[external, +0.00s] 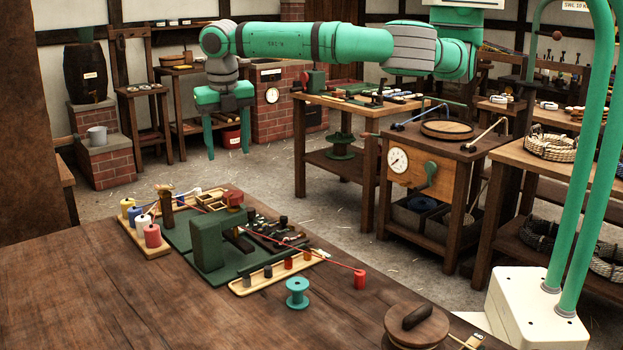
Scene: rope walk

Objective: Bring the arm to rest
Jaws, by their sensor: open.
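My gripper (227,151) hangs at the end of my green arm (300,42), which stretches across the top of the external view from the right. The gripper points straight down with its two green fingers apart. Nothing shows between the fingers. It appears in mid-air, above and beyond the far edge of the dark wooden table (120,300), in front of the brick hearth. I cannot tell its exact distance from the table.
A cart with a dial (398,161) stands right. The floor (265,175) below the gripper looks clear.

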